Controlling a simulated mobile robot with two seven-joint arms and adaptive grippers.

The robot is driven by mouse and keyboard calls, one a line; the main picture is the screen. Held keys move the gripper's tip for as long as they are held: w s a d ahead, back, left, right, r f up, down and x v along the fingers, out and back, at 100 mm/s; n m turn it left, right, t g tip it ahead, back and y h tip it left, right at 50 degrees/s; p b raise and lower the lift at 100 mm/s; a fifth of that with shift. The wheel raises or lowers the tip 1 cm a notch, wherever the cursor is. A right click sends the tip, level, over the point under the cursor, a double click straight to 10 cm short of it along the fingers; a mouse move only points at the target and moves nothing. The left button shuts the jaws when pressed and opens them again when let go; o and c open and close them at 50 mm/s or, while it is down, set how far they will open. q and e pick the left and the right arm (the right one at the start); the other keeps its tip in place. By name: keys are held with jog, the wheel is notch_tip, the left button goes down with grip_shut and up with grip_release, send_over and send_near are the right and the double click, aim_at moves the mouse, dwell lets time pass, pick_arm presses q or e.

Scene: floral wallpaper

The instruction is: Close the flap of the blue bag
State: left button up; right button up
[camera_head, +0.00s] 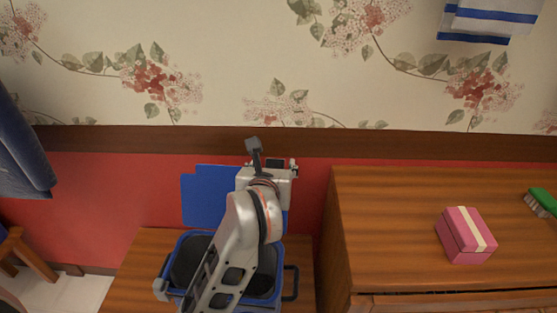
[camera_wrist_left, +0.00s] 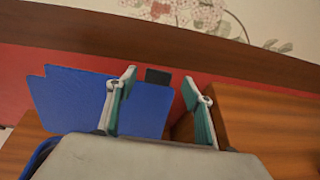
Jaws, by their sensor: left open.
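The blue bag (camera_head: 177,248) stands open on a low wooden surface, its dark inside partly hidden by my left arm. Its blue flap (camera_head: 207,200) stands raised on the wall side. In the left wrist view the flap (camera_wrist_left: 75,100) spans the left and middle, with a small dark tab (camera_wrist_left: 157,76) at its upper right edge. My left gripper (camera_head: 274,160) is over the right part of the flap. In the wrist view its two fingers (camera_wrist_left: 160,92) are spread, with the flap and tab visible between them; contact cannot be told. My right gripper is out of view.
A wooden cabinet (camera_head: 380,215) stands close on the right, higher than the bag's surface. A pink box (camera_head: 462,240) and a green brush (camera_head: 543,203) lie on it. A red and floral wall is behind. A wooden stool (camera_head: 30,258) is at the left.

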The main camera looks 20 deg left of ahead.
aim_at(275, 160)
pick_arm(q)
jog(key=x, duration=0.4)
jog(key=shift+f+b, duration=0.25)
jog(key=shift+b, duration=0.1)
jog(key=shift+w+a+f, duration=0.15)
jog(key=shift+w+a, duration=0.1)
jog(key=shift+w, duration=0.45)
grip_shut()
